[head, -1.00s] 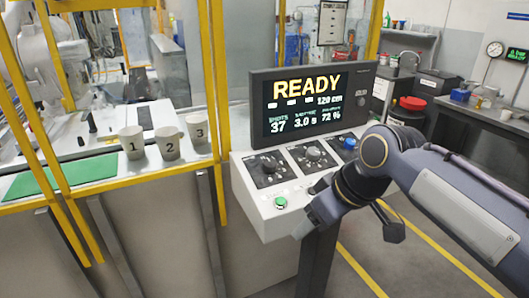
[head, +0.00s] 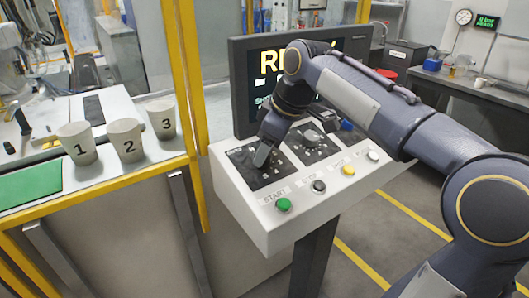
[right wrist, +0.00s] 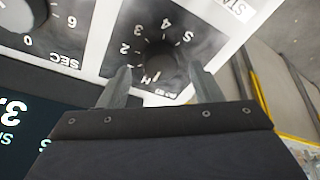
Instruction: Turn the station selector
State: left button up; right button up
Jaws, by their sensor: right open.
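A round dark selector knob (right wrist: 160,56) with numbers around it shows in the right wrist view, on a black panel close to the START label. It is on the leftmost panel (head: 240,160) of the console in the head view, where my gripper mostly hides it. My right gripper (head: 264,153) is over that panel, coming down from above. In the right wrist view its two fingers (right wrist: 161,80) are apart, one on either side of the knob's near edge, with nothing between them held. I cannot tell whether they touch the knob. My left gripper is not in view.
The console (head: 262,229) has a middle knob (head: 312,140), a blue knob (head: 346,125), a green button (head: 283,204) and other buttons. My arm partly covers the screen (head: 262,60). Cups (head: 77,143) stand left, behind a yellow frame (head: 184,70).

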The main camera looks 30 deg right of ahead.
jog(key=shift+x, duration=0.8)
jog(key=shift+s, duration=0.1)
jog(key=c, duration=1)
